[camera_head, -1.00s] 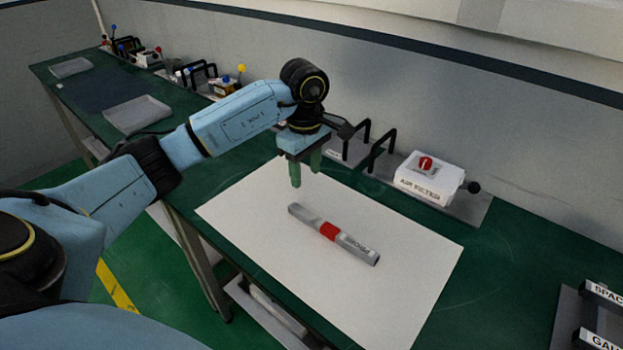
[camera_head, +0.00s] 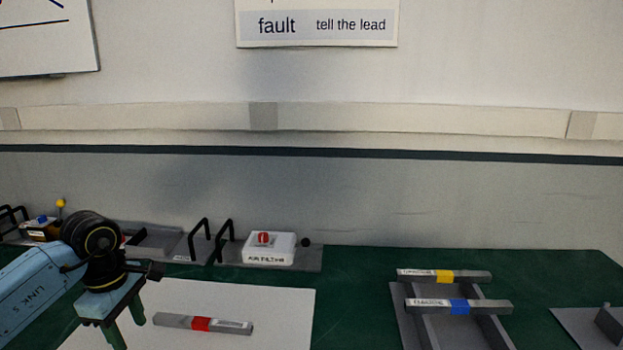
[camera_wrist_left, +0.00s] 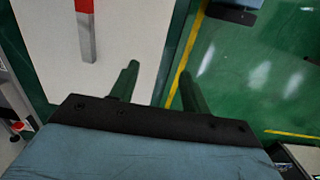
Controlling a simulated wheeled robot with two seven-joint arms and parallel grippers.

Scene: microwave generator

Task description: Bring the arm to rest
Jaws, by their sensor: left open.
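My left arm comes in from the lower left in the head view. Its gripper (camera_head: 122,338) hangs over the left part of the white sheet (camera_head: 290,306), with its green fingers apart and nothing between them. A grey bar with a red band (camera_head: 201,324) lies on the sheet, to the right of the gripper and apart from it. In the left wrist view the open fingers (camera_wrist_left: 156,90) show near the sheet's edge, and the bar (camera_wrist_left: 87,35) lies to their upper left. My right gripper is not in view.
A white air filter box (camera_head: 269,248) with a red knob stands behind the sheet beside black handles (camera_head: 198,240). To the right, a grey rack (camera_head: 408,325) holds a yellow-banded bar (camera_head: 444,276) and a blue-banded bar (camera_head: 459,307). Green bench top (camera_head: 355,290) is bare between sheet and rack.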

